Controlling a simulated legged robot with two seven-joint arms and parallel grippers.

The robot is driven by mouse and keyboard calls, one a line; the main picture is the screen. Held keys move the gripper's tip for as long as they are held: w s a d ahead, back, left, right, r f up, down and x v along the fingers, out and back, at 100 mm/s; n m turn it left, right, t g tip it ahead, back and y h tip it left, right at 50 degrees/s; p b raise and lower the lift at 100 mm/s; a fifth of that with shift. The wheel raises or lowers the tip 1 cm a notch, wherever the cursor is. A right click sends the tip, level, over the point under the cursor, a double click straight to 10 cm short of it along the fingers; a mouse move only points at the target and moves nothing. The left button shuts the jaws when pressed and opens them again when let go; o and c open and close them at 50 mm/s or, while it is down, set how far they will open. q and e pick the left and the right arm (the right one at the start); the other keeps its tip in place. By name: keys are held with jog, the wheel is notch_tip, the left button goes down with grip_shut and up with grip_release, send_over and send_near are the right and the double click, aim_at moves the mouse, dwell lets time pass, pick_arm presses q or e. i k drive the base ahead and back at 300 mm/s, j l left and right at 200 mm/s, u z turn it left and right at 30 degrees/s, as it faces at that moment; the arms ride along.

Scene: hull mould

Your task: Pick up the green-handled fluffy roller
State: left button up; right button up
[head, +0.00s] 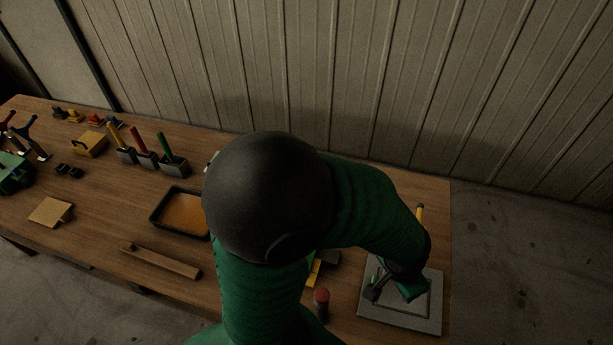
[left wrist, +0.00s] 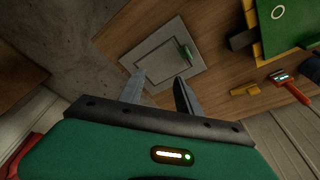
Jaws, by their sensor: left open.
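A small green-handled tool (left wrist: 185,52) lies on a grey square tray (left wrist: 150,66) in the left wrist view. Its head is too small and dark to identify as a fluffy roller. In the head view the tray (head: 397,322) is at the table's right end, partly covered by my arm. My left gripper (head: 376,288) is over the tray. In the left wrist view its fingers (left wrist: 159,78) are apart with nothing between them, and the green tool appears beyond the right fingertip. Another green handle (head: 164,143) stands in a holder at the back left. My right gripper is not in view.
My arm hides the middle of the wooden table (head: 100,215). An orange-filled tray (head: 181,212), a wooden bar (head: 160,261) and a red-topped cylinder (head: 321,302) stand on it. A red-handled tool (left wrist: 293,88) and a yellow piece (left wrist: 245,90) show in the left wrist view.

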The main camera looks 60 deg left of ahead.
aim_at(160, 135)
jog(key=u, duration=3.1)
jog(key=z, duration=2.25)
jog(key=j+u, duration=0.1)
jog(key=u, duration=2.15)
jog(key=i+j, duration=0.2)
jog(key=i+j+z, duration=0.1)
jog(key=i+j, duration=0.15)
jog(key=j, duration=0.2)
jog(key=i+j+z, duration=0.1)
jog(key=i+j, duration=0.3)
jog(key=j, duration=0.25)
jog(key=i+j+z, duration=0.1)
jog(key=j, duration=0.25)
jog(key=i+j, duration=0.25)
jog(key=i+j+z, duration=0.1)
jog(key=j, duration=0.4)
jog(key=i, duration=0.1)
